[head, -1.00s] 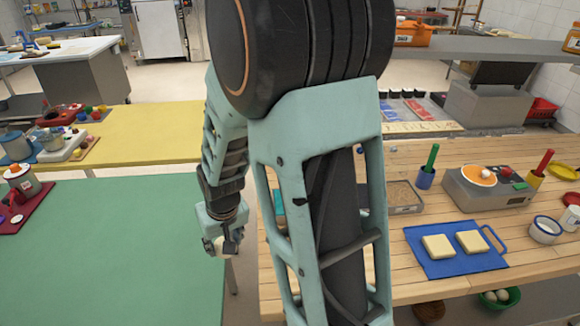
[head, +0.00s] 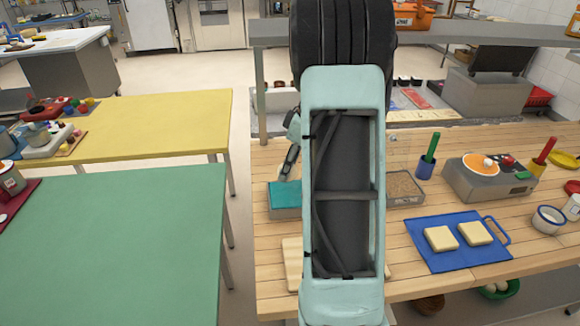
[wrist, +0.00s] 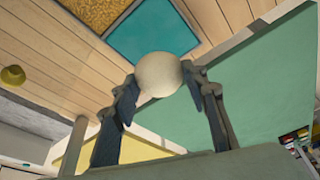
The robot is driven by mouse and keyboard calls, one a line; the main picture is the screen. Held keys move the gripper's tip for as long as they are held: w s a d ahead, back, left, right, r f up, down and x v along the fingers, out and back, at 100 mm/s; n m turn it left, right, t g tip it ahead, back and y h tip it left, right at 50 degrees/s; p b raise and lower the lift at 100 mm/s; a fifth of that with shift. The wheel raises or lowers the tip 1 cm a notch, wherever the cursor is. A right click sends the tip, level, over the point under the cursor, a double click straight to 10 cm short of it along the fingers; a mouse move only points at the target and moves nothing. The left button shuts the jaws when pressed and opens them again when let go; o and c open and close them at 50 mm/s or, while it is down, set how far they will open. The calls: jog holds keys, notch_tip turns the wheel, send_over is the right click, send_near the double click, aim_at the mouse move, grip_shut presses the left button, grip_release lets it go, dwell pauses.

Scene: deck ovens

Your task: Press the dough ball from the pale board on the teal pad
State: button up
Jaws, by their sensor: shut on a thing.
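In the wrist view, my gripper (wrist: 162,84) is shut on a pale, round dough ball (wrist: 158,73), held between the fingertips. The teal pad (wrist: 125,38) lies beyond the ball in that view, and the ball overlaps its lower edge in the picture. In the head view, the teal pad (head: 283,195) sits on a grey block on the wooden table, left of my arm. The pale board (head: 292,262) is mostly hidden behind my arm.
A blue board (head: 455,256) with two pale slabs lies to the right on the wooden table. A shallow tray of brown grains (head: 404,190) stands just right of my arm. A grey scale-like box (head: 488,188) is farther right. The green table (head: 120,240) at left is largely bare.

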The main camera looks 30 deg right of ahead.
aim_at(290, 194)
jog(key=shift+d+f, duration=0.1)
jog(key=shift+d, duration=0.1)
jog(key=shift+f+b, duration=1.55)
jog(key=shift+f, duration=1.3)
jog(key=shift+f+b, duration=0.55)
jog(key=shift+b, duration=0.2)
dwell(0.5)
jog(key=shift+r, duration=0.1)
jog(key=shift+r+p, duration=2.1)
jog(key=shift+r, duration=1.95)
jog(key=shift+a+f, duration=0.1)
